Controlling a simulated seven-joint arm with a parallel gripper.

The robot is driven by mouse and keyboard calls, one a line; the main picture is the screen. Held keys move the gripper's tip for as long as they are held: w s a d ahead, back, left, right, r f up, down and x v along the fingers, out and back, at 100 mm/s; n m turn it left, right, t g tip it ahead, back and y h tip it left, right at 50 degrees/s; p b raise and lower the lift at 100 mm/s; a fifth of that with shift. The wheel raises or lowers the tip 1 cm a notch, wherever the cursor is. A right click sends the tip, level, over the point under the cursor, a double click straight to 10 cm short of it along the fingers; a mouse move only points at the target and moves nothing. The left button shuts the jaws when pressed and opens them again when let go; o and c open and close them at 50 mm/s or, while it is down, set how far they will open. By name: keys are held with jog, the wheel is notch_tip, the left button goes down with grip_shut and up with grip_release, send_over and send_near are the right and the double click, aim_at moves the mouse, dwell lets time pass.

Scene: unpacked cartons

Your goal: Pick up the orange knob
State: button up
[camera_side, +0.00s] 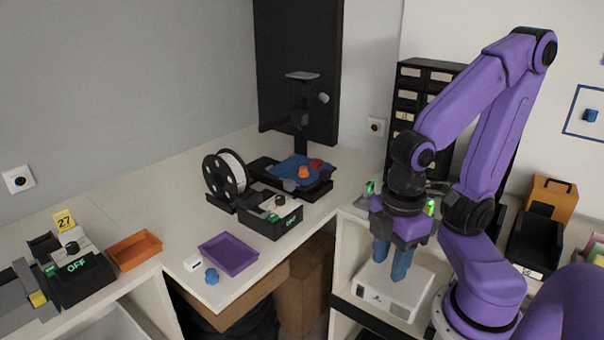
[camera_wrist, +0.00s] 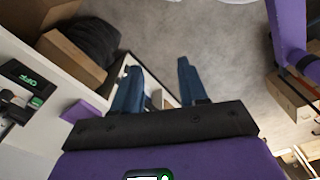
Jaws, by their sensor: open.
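An orange knob (camera_side: 304,172) sits on the blue plate (camera_side: 288,169) of the small black printer-like machine, at the back of the white table in the side view. A red piece (camera_side: 316,163) lies on the same plate, just right of it. My gripper (camera_side: 390,268) hangs fingers-down at the right, over a white box (camera_side: 393,292) and well apart from the knob. Its two blue fingers are apart, with nothing seen between them. They also show in the wrist view (camera_wrist: 158,85), with floor and boxes beyond. The knob is not in the wrist view.
A filament spool (camera_side: 225,174) and a black control box (camera_side: 270,215) stand beside the machine. A purple tray (camera_side: 229,253), a blue knob (camera_side: 212,276) and an orange tray (camera_side: 134,250) lie nearer. A black drawer cabinet (camera_side: 407,92) stands behind my arm. A gap separates the table sections.

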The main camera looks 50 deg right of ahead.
jog(key=o, duration=0.4)
jog(key=w+a+r+n+t+h, duration=0.1)
jog(key=w+n+h, duration=0.15)
jog(key=w, duration=1.05)
jog(key=w+a+r+n+h, duration=0.1)
jog(key=w+h, duration=0.3)
jog(key=w, duration=1)
jog(key=g+h, duration=0.4)
jog(key=h, duration=0.3)
send_near(300, 174)
jog(key=shift+n, duration=0.35)
jog(key=x, duration=0.3)
jog(key=r+x, duration=0.1)
jog(key=x, duration=0.5)
jog(key=shift+d+r, duration=0.2)
jog(key=shift+d, duration=0.25)
